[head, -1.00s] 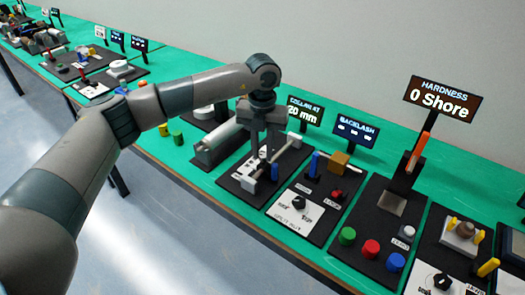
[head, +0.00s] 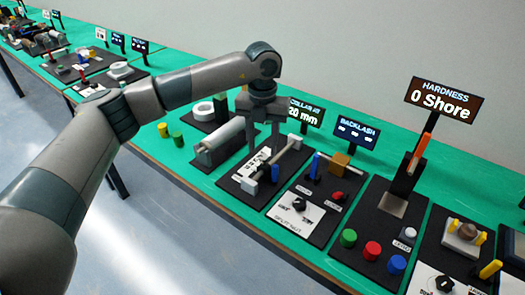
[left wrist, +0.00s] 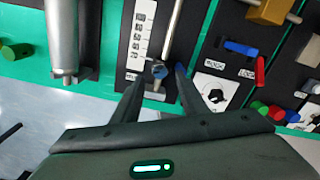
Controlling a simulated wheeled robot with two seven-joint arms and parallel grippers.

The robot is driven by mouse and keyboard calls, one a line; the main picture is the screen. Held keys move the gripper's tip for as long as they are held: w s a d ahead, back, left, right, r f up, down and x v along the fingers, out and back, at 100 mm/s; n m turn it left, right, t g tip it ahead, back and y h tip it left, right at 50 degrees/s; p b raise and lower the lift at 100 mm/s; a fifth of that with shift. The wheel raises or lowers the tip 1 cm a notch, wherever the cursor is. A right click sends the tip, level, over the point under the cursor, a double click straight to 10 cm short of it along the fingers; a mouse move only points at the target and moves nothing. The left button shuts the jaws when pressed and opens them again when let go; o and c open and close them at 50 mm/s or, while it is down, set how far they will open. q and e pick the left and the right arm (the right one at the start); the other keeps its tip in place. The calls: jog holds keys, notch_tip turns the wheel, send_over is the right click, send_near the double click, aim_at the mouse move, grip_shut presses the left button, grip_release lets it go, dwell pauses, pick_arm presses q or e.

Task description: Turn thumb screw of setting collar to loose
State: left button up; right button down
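The collar station is a black plate (head: 234,186) with a white printed scale (head: 253,161) and a pale rod (head: 280,156) between end blocks. Its sign (head: 305,112) reads "COLLAR AT 20 mm". My left gripper (head: 262,144) is above the plate, fingers pointing down, apart and empty. In the left wrist view my left gripper (left wrist: 159,80) is open, with a small grey round part (left wrist: 158,69) at the rod's end showing between the fingertips. I cannot tell whether this part is the collar or its thumb screw. My right gripper is not in view.
A grey cylinder device (head: 220,143) stands left of the plate. The backlash station, with a black knob (head: 299,204) and a red lever (head: 337,195), is close on the right. The hardness station (head: 398,205) stands farther right. Green table shows between the plates.

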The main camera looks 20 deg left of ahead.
aim_at(263, 157)
pick_arm(q)
notch_tip(263, 157, up, 3)
jog(key=shift+r+b, duration=0.1)
jog(key=shift+b, duration=0.25)
notch_tip(263, 157, up, 12)
jog(key=b, duration=0.2)
jog(key=shift+f, duration=0.25)
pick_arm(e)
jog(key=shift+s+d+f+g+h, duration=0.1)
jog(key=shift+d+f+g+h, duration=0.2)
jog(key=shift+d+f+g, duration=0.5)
